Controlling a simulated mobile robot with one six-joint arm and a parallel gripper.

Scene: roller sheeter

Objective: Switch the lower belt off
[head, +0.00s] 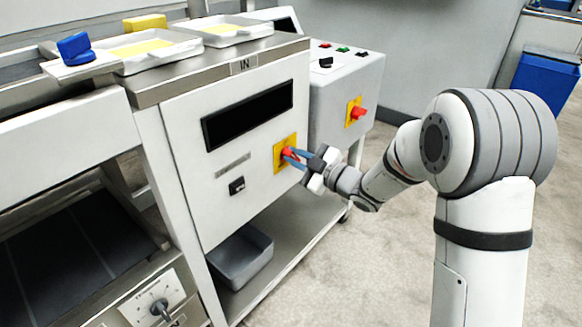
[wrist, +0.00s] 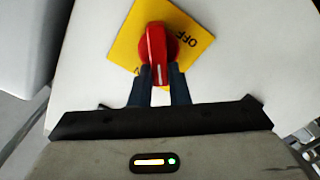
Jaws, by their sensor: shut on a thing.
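A red rotary switch knob (wrist: 152,42) sits on a yellow plate (wrist: 195,40) on the white front panel. In the head view, the knob (head: 287,153) and its plate (head: 281,163) are right of the black slot. My gripper (head: 292,156) reaches it from the right. In the wrist view, the dark fingers of my gripper (wrist: 160,76) are shut on the knob's bar, one on each side. The bar's white mark points down in that view, towards partly hidden lettering at the plate's lower edge. The word OFF is on the plate's right side.
Another red knob on yellow (head: 357,113) is on the grey cabinet to the right, below small coloured buttons. A black rocker switch (head: 237,186) is below left of my gripper. A grey bin (head: 240,258) sits on the lower shelf. A dial plate (head: 155,303) is at bottom left.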

